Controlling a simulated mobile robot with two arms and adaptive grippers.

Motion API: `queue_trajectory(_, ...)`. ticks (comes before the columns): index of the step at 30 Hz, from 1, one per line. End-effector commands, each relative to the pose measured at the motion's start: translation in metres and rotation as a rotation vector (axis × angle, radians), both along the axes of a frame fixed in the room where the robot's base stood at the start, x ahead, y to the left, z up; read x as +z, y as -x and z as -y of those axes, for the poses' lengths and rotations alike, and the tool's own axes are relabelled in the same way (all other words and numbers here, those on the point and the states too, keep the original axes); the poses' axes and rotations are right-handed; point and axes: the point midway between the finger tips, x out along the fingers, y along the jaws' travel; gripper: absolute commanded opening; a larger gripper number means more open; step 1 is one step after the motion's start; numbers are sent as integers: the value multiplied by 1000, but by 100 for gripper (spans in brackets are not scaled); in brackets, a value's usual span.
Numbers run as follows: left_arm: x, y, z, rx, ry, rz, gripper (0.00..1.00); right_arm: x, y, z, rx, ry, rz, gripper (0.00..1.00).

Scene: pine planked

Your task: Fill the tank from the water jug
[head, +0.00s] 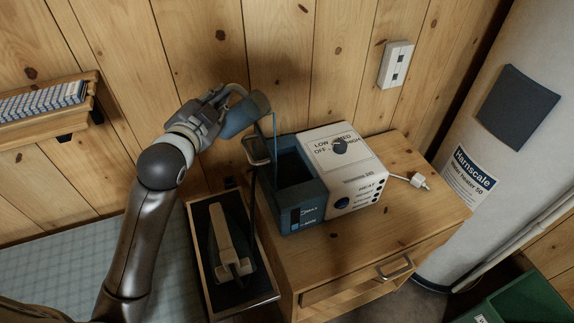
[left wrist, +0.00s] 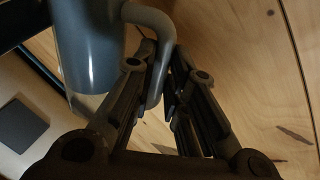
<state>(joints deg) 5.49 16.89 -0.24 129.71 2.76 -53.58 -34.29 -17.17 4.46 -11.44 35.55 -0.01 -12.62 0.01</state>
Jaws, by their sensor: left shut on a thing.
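The water jug (head: 240,117) is blue-grey with a curved grey handle. It is tilted, with its wider end to the right, above and left of the tank. My left gripper (head: 216,103) is shut on the handle, which shows between the fingers (left wrist: 152,110) in the left wrist view, beside the jug's body (left wrist: 88,45). The tank (head: 292,208) is a dark blue open-topped box on the left of a white appliance (head: 345,165). The water level inside is too dark to tell. My right gripper is out of view.
A metal handle (head: 257,151) stands up at the tank's left side. The appliance sits on a wooden cabinet (head: 410,218). A dark tray (head: 262,283) with a pale-handled object (head: 228,240) is left of it. A plug (head: 419,181) lies at right; a wall outlet (head: 396,64) is behind.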

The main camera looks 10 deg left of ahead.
Motion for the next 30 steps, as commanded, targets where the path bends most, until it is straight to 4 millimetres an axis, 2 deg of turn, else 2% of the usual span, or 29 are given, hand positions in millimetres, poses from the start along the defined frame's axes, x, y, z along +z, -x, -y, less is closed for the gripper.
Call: queue_trajectory(30, 4, -1, 7, -1, -121, -14, 0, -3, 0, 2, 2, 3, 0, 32)
